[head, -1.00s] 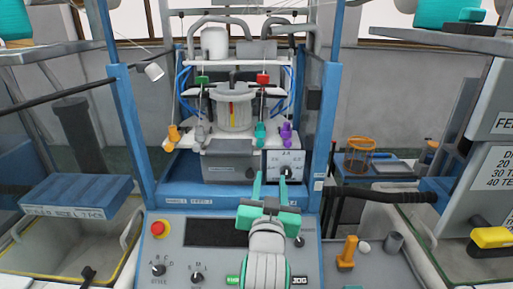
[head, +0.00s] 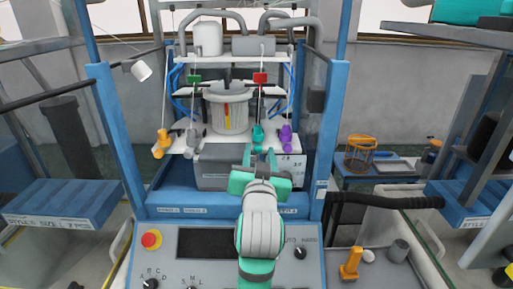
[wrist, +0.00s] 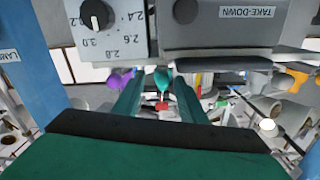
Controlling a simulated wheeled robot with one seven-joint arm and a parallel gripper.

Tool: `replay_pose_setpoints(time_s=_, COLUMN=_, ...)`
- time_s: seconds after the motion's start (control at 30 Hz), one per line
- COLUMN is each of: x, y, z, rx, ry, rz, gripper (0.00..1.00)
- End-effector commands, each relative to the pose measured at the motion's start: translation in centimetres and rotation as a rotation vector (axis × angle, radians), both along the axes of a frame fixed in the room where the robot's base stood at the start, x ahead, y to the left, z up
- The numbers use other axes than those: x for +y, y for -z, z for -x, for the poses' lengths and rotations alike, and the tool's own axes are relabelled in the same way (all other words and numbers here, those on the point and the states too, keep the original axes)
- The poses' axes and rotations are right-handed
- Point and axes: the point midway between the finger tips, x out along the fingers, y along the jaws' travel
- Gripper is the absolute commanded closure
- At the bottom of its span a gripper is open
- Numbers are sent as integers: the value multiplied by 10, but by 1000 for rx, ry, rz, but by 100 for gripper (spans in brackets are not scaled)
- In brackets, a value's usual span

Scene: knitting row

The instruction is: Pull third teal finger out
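A row of coloured fingers stands along the white shelf of the machine. The teal finger (head: 258,137) is third from the left, between the grey finger (head: 192,137) and the purple finger (head: 286,139). My gripper (head: 259,156) is open just below and in front of the teal finger in the head view. In the wrist view the teal finger (wrist: 162,78) shows in the gap between my two jaws (wrist: 158,98), with a small red piece beyond it. I cannot tell whether the jaws touch it.
A dial box (wrist: 100,25) and the take-down housing (wrist: 225,22) are close to my jaws. Blue posts (head: 332,130) flank the machine. A control panel (head: 150,262) is below.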

Motion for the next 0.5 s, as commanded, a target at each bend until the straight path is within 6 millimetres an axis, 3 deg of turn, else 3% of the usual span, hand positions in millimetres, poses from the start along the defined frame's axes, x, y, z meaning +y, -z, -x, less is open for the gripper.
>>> replay_pose_setpoints(time_s=0.43, x=12, y=0, z=-4, rx=0, ry=-16, rz=1, gripper=62)
replay_pose_setpoints(time_s=0.5, x=13, y=0, z=-4, rx=0, ry=-19, rz=1, gripper=76)
